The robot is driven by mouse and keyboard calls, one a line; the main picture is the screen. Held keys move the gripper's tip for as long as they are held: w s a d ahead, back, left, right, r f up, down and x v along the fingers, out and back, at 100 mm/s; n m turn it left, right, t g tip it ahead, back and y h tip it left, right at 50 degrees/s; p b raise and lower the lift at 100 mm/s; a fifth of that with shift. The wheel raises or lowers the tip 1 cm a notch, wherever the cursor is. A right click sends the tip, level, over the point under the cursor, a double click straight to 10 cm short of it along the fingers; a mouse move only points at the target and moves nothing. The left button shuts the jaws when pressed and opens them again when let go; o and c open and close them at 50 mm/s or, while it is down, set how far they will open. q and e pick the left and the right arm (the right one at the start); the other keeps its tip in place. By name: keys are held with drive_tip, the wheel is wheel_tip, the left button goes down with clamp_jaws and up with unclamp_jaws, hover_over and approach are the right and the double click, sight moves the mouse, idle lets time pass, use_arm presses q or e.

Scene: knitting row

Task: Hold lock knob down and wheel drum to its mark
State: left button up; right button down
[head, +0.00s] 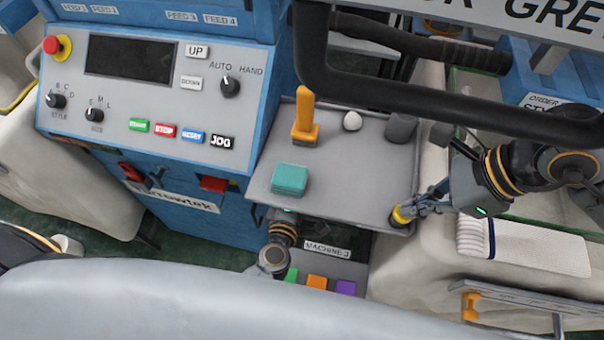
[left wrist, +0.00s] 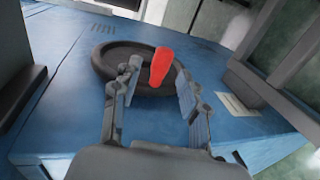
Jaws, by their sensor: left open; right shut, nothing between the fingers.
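In the left wrist view a dark round handwheel (left wrist: 104,68) with a red handle (left wrist: 160,62) lies on a blue machine surface. My left gripper (left wrist: 159,76) is open, its fingers on either side of the red handle; contact is not clear. In the head view the left gripper is hidden at the grey tray's front edge. A small yellow knob (head: 399,217), possibly the lock knob, is at the tray's front right corner. My right gripper (head: 410,209) is shut and empty, its tips at this knob; whether they press it cannot be told. The drum's mark is not visible.
The grey tray (head: 355,190) carries an orange tool (head: 305,120), a teal block (head: 289,179), a white ball (head: 352,121) and a grey cup (head: 401,128). A control panel (head: 140,85) stands left. A black bar (head: 450,105) crosses above the tray. White knitted fabric (head: 540,247) lies right.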

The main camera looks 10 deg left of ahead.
use_arm(q)
drive_tip(key=v, duration=0.7)
drive_tip(key=shift+s, duration=0.2)
drive_tip(key=shift+c, duration=0.2)
